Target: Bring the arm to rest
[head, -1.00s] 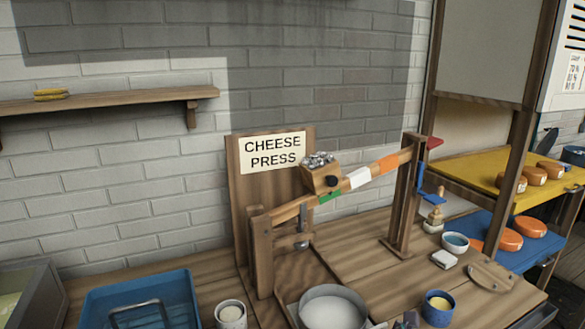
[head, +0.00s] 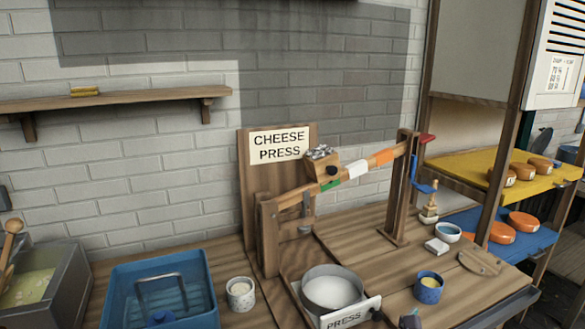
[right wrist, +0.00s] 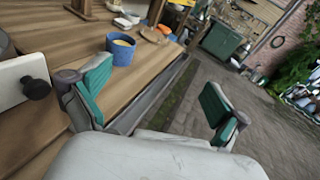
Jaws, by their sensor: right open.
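My right gripper (right wrist: 155,98) is open in the right wrist view, its two teal-padded fingers wide apart with nothing between them. It is at the edge of the wooden worktop (right wrist: 140,95), near a blue cup with yellow contents (right wrist: 121,50), which stands apart from the fingers. In the head view this cup (head: 428,288) is at the lower right of the worktop. A small dark shape at the bottom edge there may be part of my right gripper; I cannot tell. My left gripper is in neither view.
The cheese press (head: 275,225) with its sloping lever stands at the back, a round pan (head: 333,288) in front. A blue tub (head: 205,290) and a white pot (head: 241,293) are left. Shelves with orange cheeses (head: 523,221) are right.

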